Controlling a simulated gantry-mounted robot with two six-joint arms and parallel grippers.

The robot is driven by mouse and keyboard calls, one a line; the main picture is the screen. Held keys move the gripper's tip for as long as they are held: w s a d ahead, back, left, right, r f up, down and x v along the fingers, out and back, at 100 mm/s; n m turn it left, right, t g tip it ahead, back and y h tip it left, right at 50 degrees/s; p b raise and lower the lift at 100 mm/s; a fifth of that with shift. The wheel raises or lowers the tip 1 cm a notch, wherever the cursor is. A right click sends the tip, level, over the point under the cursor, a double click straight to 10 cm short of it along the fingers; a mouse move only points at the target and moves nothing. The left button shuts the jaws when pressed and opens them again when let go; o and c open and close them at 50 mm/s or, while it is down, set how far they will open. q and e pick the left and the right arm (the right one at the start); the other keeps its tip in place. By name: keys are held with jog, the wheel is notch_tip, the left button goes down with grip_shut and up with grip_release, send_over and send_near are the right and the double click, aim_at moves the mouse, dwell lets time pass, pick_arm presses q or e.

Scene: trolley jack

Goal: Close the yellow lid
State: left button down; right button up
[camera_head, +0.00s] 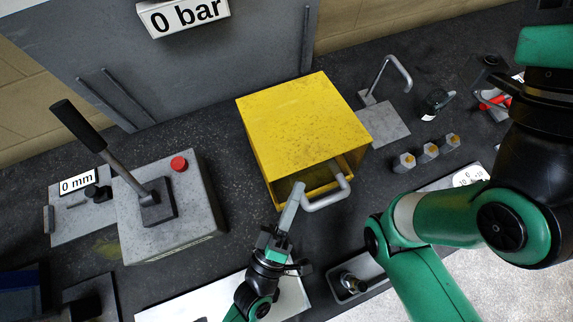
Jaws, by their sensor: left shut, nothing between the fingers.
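The yellow box (300,120) stands at the middle of the dark bench. Its front side, facing the near edge, shows a gap below the top, with a shadowed yellow inside. A grey bar handle (345,188) sticks out at that front side. How far the yellow lid stands open is hard to tell. My left gripper (291,205) comes up from below, with its closed fingers at the left end of the handle. It holds nothing; whether it touches the handle or lid is unclear. My right gripper is outside the view; only my right arm shows, at the right.
A grey block with a lever (150,195) and a red button (179,163) stands left. A bent grey hook (392,75) on a plate and several small posts (428,153) stand right of the box. A grey tray (357,275) lies near the front edge.

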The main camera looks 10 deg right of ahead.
pick_arm(q)
jog(key=shift+a+f, duration=0.1)
jog(key=shift+f, duration=0.25)
jog(key=shift+s+f, duration=0.15)
jog(key=v, duration=1.1)
jog(key=shift+r+b, duration=0.3)
jog(key=shift+b, duration=0.1)
